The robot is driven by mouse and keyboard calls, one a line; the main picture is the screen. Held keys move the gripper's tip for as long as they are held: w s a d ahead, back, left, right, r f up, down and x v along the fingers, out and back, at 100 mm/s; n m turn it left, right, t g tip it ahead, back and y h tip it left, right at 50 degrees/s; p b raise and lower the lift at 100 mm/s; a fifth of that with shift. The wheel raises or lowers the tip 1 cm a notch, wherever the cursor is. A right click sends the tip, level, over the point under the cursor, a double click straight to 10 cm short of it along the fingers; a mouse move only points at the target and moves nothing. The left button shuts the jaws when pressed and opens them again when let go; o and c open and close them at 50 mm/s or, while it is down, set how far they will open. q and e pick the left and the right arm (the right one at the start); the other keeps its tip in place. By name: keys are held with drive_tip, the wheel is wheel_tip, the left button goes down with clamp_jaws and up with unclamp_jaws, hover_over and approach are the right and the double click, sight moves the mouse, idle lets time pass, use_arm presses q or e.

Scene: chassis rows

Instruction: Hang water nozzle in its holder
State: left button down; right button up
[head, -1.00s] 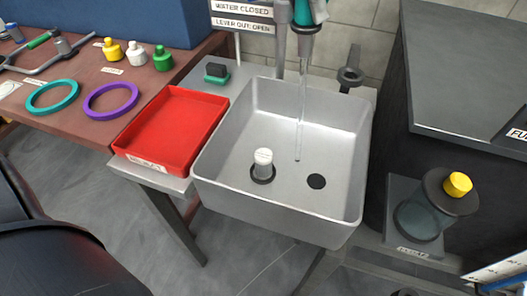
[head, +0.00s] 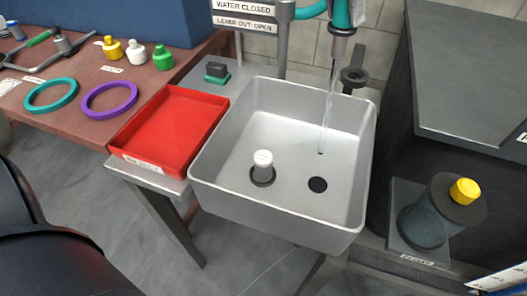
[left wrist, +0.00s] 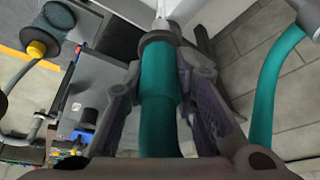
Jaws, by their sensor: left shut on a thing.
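The water nozzle (head: 342,22) has a teal body and a dark grey tip. It hangs tip down at the top edge of the head view, with a thin stream of water falling from it into the sink (head: 225,135). In the left wrist view my left gripper (left wrist: 160,88) is shut around the teal nozzle (left wrist: 158,125), one finger on each side. A dark ring-shaped holder (head: 353,76) stands empty behind the sink's back right edge. The nozzle is above it in the picture, apart from it. My right gripper is not in view.
A white-topped plug (head: 263,160) stands in the sink near the dark drain (head: 317,184). A red tray (head: 172,128) is left of the sink. A teal hose (head: 308,10) runs beside a grey post. A dark counter (head: 470,75) and yellow-capped jar (head: 440,215) are on the right.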

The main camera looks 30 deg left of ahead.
use_arm(q)
drive_tip(key=w+d, duration=0.1)
drive_tip(key=w+f, duration=0.1)
drive_tip(key=w, duration=0.1)
drive_tip(key=w+d, duration=0.1)
drive_tip(key=shift+w+d+f+b, duration=0.15)
drive_tip(key=shift+d+f+b, duration=0.15)
drive_tip(key=shift+f+b, duration=0.05)
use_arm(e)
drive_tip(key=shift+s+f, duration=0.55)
use_arm(q)
drive_tip(key=shift+r, duration=0.1)
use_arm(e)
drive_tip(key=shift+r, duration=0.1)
use_arm(q)
drive_tip(key=shift+w+d, duration=0.1)
drive_tip(key=shift+w, duration=0.1)
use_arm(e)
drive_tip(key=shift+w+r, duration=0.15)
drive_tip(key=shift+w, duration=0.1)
